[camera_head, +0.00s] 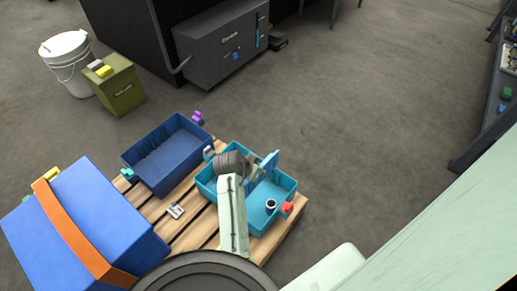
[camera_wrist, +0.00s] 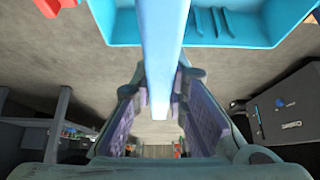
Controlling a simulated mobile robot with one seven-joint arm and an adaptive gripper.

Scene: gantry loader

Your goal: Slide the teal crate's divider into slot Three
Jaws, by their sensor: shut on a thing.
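The teal crate (camera_head: 286,187) stands on the wooden pallet, open at the top. The divider (camera_head: 268,164), a light blue panel, is upright over the crate's far side and rises above its rim. My gripper (camera_wrist: 163,85) is shut on the divider, whose edge (camera_wrist: 163,45) runs between the two fingers in the wrist view. The crate's wall (camera_wrist: 240,30) crosses the top of that view, with slot ribs right of the divider. My arm hides part of the crate in the head view. I cannot tell whether the divider sits in a slot, and no slot labels are readable.
A dark cup-like ring (camera_head: 270,204) and a red clip (camera_head: 287,208) are at the crate's near right. A dark blue crate (camera_head: 150,150) stands left on the pallet (camera_head: 150,208). A blue box with an orange strap (camera_head: 75,235) fills the front left.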

